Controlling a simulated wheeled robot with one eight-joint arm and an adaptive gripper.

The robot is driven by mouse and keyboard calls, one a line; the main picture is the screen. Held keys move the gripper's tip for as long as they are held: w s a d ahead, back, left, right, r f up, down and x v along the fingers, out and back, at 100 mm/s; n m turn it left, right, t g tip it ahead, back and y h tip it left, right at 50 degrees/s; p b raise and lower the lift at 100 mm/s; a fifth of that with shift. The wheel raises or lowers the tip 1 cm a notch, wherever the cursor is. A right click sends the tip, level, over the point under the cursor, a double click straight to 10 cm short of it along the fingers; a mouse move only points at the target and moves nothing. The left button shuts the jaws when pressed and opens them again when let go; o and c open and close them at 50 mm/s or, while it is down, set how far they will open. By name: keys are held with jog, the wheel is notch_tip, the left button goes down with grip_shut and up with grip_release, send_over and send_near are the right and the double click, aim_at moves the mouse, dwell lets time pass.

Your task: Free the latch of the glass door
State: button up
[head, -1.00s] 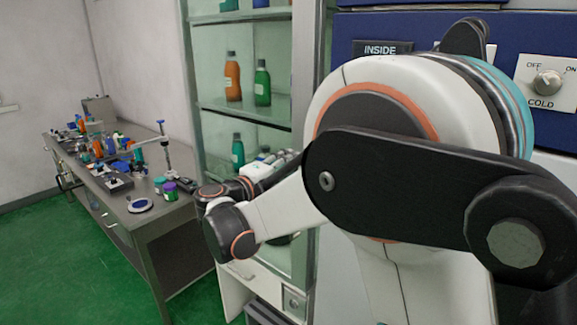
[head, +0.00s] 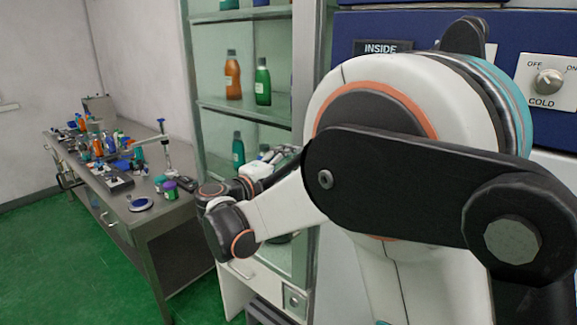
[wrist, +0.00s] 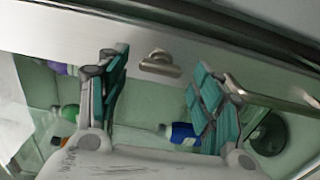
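In the wrist view a small metal latch (wrist: 160,64) sits on the pale frame strip of the glass door (wrist: 150,97). My gripper (wrist: 161,66) is open, with one teal-padded finger on each side of the latch in the picture. The fingers look apart from it; the depth gap is hard to tell. A metal bar handle (wrist: 272,95) lies to the right of the right finger. In the head view my gripper (head: 264,168) is small and partly hidden by my arm in front of the cabinet; the latch cannot be made out there.
Behind the glass are bottles, including a blue-labelled one (wrist: 184,133) and, in the head view, an orange one (head: 232,76) and a green one (head: 263,82) on a shelf. A cluttered bench (head: 150,212) stands at left. Green floor (head: 60,260) is clear before it.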

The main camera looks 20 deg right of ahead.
jog(key=v, duration=1.2)
